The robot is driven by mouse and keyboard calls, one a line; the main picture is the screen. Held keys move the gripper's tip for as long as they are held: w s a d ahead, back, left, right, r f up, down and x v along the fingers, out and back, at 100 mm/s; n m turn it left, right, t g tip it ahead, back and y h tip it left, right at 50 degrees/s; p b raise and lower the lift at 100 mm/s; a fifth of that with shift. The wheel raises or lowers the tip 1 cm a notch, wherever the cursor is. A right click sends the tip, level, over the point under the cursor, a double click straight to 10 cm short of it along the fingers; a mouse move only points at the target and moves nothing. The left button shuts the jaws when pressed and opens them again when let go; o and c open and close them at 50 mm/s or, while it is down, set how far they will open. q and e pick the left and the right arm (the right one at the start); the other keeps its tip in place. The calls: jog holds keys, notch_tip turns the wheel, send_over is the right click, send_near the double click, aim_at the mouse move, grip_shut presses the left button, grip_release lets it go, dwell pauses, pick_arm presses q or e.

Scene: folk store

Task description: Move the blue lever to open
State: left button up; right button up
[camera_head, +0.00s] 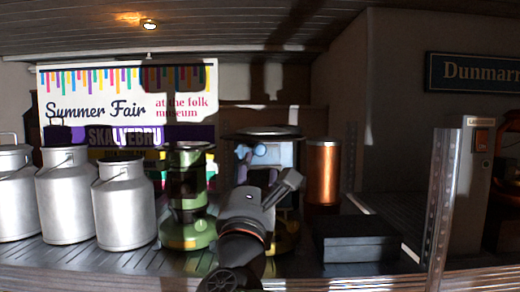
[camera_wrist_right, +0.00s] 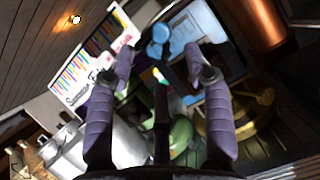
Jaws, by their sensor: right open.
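The blue lever (camera_head: 259,150) shows in the head view as a pale blue part with a rounded end, on the front of a light-blue machine (camera_head: 284,153) with a dark dish on top. In the right wrist view the lever's round blue end (camera_wrist_right: 160,33) lies ahead, between the lines of the two fingers. My right gripper (camera_wrist_right: 160,62) is open with its purple fingers apart and nothing held. In the head view my right wrist covers the machine's lower front. Whether a finger touches the lever I cannot tell. My left gripper is out of view.
A green machine (camera_head: 186,200) stands left of the blue one, close to my right wrist. Several milk cans (camera_head: 124,207) stand farther left. A copper cylinder (camera_head: 322,172) and a black box (camera_head: 355,239) are at right.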

aim_at(260, 154)
jog(key=p+x, duration=0.2)
jog(key=x, duration=0.5)
jog(key=shift+f, duration=0.2)
jog(key=shift+p+x, duration=0.45)
jog(key=shift+x, duration=0.4)
jog(key=shift+w, duration=0.25)
